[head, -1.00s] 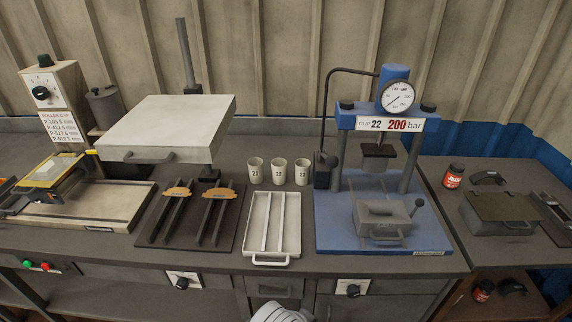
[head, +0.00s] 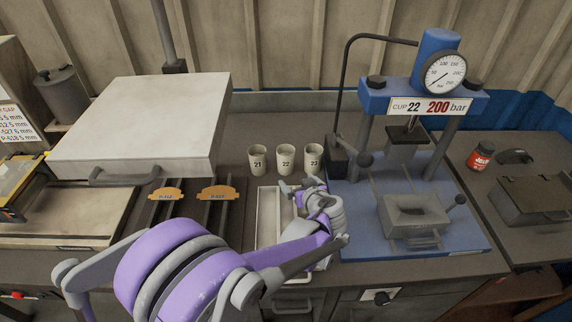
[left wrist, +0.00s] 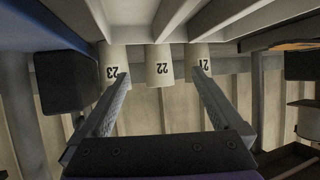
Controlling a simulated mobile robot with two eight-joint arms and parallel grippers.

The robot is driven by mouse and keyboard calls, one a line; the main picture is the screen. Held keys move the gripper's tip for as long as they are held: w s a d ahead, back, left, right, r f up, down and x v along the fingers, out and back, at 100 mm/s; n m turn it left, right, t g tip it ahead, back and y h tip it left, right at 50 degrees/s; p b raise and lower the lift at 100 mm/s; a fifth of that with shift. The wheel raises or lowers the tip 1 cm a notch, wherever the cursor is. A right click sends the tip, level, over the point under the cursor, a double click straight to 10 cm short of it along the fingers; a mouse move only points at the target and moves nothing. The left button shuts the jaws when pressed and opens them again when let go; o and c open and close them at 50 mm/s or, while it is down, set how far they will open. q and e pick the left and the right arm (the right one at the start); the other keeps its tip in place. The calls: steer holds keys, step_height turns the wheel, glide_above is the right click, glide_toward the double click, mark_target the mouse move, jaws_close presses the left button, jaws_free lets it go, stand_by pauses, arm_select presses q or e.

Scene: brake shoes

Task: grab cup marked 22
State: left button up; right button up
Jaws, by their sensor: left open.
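Three white cups stand in a row at the back of the bench. The cup marked 22 (head: 285,158) is in the middle, with cup 21 (head: 257,159) to its left and cup 23 (head: 314,156) to its right. My left gripper (head: 301,187) is just in front of cup 22, over the white tray, open and empty. In the left wrist view, upside down, cup 22 (left wrist: 159,66) shows between the two open fingers, beyond their tips. Cup 23 (left wrist: 112,62) and cup 21 (left wrist: 202,60) sit behind the fingertips. My right gripper is not in view.
A white divided tray (head: 268,214) lies in front of the cups, partly hidden by my arm. The blue press (head: 410,215) with its gauge stands close on the right. A raised pale lid (head: 145,125) is on the left.

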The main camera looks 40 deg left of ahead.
mark_target(289, 166)
arm_select(q)
steer(key=shift+n+t+y, duration=0.3)
steer(key=shift+n+y, duration=0.1)
steer(key=x, duration=0.6)
steer(key=shift+w+a+r, duration=0.1)
steer(key=shift+w+r, duration=0.05)
steer(key=shift+w, duration=0.4)
steer(key=x, duration=0.6)
steer(key=shift+s, duration=0.1)
steer(key=c, duration=1.5)
steer(key=shift+c, duration=0.2)
steer(key=shift+r, duration=0.15)
